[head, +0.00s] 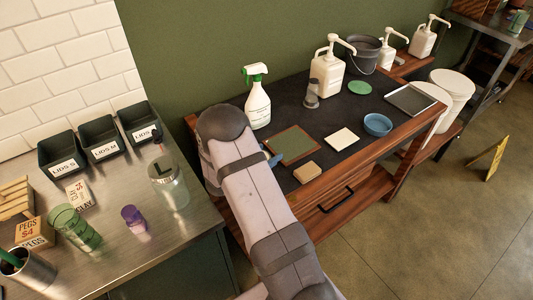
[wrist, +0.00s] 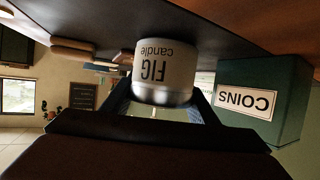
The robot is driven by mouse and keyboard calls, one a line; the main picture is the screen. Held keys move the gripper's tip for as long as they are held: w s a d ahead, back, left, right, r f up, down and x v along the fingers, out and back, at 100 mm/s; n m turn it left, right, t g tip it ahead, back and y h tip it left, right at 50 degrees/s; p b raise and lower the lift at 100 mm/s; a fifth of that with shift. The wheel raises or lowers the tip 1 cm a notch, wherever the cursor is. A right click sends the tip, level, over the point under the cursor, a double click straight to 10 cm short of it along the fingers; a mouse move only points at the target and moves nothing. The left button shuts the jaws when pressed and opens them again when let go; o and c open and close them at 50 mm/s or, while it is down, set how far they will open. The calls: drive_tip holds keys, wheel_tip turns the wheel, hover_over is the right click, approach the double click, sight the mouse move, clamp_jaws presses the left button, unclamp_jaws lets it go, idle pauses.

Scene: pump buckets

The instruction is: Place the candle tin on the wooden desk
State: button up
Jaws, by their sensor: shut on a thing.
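The candle tin (wrist: 164,68) is a white tin lettered "FIG candle". It appears upside down in the wrist view, between the fingers of my gripper (wrist: 162,98), which is shut on it. A dark surface spans the top of that view close to the tin; I cannot tell whether they touch. In the head view, my arm covers the tin and gripper. The wooden desk (head: 332,207) has a reddish-brown frame and a black top, and my arm reaches across its left end.
A green COINS box (wrist: 262,100) is right of the tin in the wrist view. The desk holds a spray bottle (head: 257,103), a green framed board (head: 292,145), a white tile (head: 342,138), a blue bowl (head: 377,124) and a tray (head: 410,99). A steel counter (head: 150,255) is at left.

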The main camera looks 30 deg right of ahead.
drive_tip(key=shift+f, duration=0.1)
drive_tip(key=shift+f, duration=0.15)
drive_tip(key=o, duration=1.1)
drive_tip(key=shift+o, duration=0.2)
drive_tip(key=shift+r, duration=0.3)
drive_tip(key=b+v, duration=0.1)
drive_tip(key=v, duration=0.3)
drive_tip(key=shift+a, duration=0.25)
drive_tip(key=r, duration=0.5)
drive_tip(key=shift+s+a+r, duration=0.2)
drive_tip(key=shift+r, duration=0.9)
